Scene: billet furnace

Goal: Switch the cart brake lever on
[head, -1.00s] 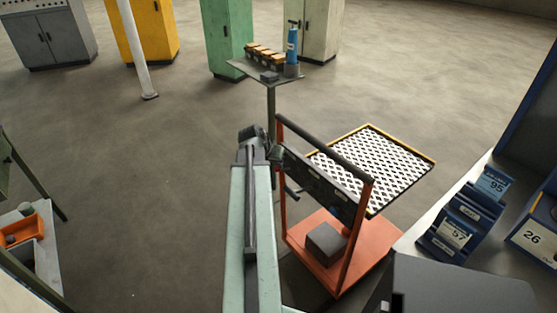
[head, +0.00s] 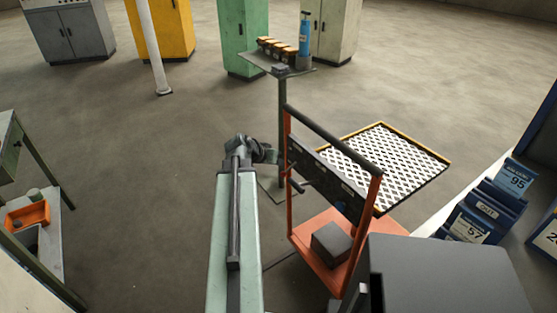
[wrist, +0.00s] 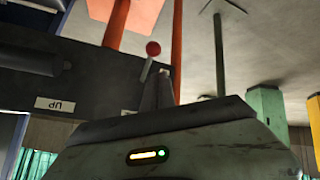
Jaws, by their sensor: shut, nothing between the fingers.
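The orange cart (head: 305,240) stands right of my arm, with a dark panel (head: 335,190) across its upright frame. In the wrist view, which is upside down, the brake lever (wrist: 153,49) shows as a red ball on a short grey stem on the dark panel (wrist: 100,92). My gripper (wrist: 160,85) is shut and empty, its fingertips close to the lever's stem; I cannot tell whether they touch. In the head view my gripper (head: 272,153) is just left of the panel; the lever is not clear there.
A label reading "UP" (wrist: 55,105) is on the panel. A dark block (head: 331,241) lies on the cart's deck. A small stand (head: 283,110) with a blue bottle (head: 304,45) is behind. A yellow-edged grating (head: 385,165) lies beyond the cart.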

